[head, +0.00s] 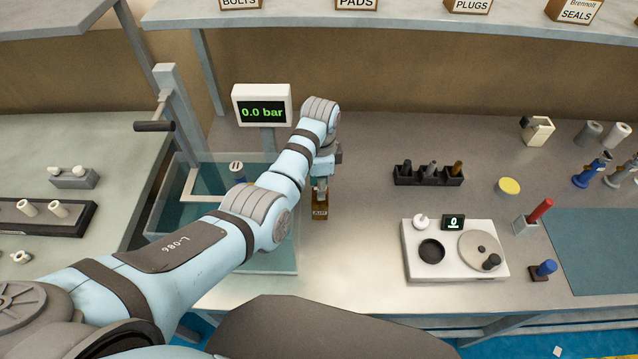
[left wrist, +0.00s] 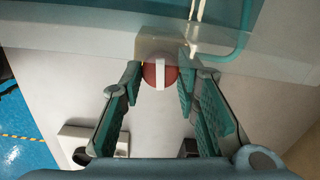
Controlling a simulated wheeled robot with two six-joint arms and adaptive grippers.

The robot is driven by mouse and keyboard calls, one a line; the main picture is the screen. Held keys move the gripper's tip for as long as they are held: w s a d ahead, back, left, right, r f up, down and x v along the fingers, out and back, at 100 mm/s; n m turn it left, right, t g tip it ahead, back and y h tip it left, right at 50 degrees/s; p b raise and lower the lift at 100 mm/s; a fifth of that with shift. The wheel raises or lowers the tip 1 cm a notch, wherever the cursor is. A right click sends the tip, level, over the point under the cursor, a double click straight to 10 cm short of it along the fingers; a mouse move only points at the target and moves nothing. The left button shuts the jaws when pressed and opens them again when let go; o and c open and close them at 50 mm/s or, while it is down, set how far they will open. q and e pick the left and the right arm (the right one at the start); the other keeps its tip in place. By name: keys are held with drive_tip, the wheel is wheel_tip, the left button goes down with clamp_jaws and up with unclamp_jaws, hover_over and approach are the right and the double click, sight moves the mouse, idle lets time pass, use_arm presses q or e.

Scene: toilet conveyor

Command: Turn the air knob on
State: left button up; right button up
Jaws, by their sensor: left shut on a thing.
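The air knob (left wrist: 160,74) is a round red knob with a white bar, which runs up and down in the left wrist view. It sits on a small brownish box (head: 320,212) with a label, on the bench beside the clear tank. My left gripper (head: 321,184) is above this box. In the left wrist view its fingers (left wrist: 160,70) are on either side of the knob, shut on it. In the head view the gripper hides the knob. A display (head: 262,106) behind reads 0.0 bar in green. My right gripper is not in view.
A water tank (head: 270,262) with a lever press (head: 172,115) stands left of the box. A black holder (head: 428,178) and a white device (head: 455,270) with a small display stand to the right. The bench between the box and these is clear.

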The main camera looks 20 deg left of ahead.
use_arm(q)
drive_tip(key=n, duration=0.4)
drive_tip(key=shift+s+f, duration=0.15)
drive_tip(key=n, duration=0.3)
drive_tip(key=shift+n, duration=0.4)
drive_tip(key=n, duration=0.4)
drive_tip(key=shift+s+n, duration=0.1)
drive_tip(key=shift+n, duration=0.2)
drive_tip(key=shift+f+n, duration=0.1)
drive_tip(key=shift+n, duration=1.8)
drive_tip(key=o, duration=1.2)
drive_tip(key=shift+c, duration=0.2)
drive_tip(key=shift+w, duration=0.2)
